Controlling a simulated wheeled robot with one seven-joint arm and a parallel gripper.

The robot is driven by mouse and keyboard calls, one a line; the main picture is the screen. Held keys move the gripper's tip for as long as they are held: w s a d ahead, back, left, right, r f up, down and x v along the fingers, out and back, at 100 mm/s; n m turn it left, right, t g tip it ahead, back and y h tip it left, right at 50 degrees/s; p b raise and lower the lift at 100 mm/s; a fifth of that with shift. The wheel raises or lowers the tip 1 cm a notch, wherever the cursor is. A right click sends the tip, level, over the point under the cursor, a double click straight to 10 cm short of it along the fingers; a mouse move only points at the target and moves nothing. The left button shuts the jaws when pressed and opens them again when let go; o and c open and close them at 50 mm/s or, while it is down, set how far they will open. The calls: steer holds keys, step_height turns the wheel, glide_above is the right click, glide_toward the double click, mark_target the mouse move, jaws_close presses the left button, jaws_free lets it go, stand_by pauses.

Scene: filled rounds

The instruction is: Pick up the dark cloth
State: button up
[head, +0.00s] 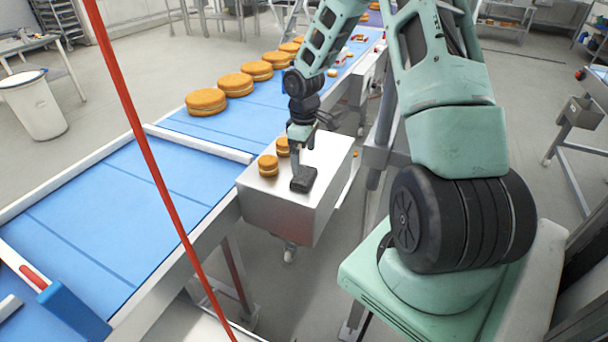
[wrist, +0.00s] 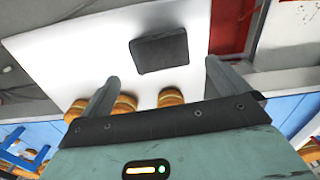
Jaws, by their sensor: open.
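The dark cloth (head: 303,180) is a small folded, near-black rectangle lying flat on the pale top of a metal box (head: 322,165). In the wrist view the cloth (wrist: 160,52) lies beyond my fingertips, roughly centred between them and clear of both. My gripper (head: 301,146) points down above the box, close over the cloth in the head view. In the wrist view my gripper (wrist: 163,72) is open, its two grey fingers wide apart with nothing held between them.
Small round filled cakes (head: 268,166) stand on the box top beside the cloth; they also show near my fingers in the wrist view (wrist: 170,97). A blue conveyor (head: 215,135) with larger cakes (head: 206,102) runs alongside. A red pole (head: 150,160) crosses the head view.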

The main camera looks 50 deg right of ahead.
mark_target(304, 174)
steer(key=shift+f+p, duration=1.2)
steer(key=shift+f, duration=1.95)
steer(key=c, duration=0.8)
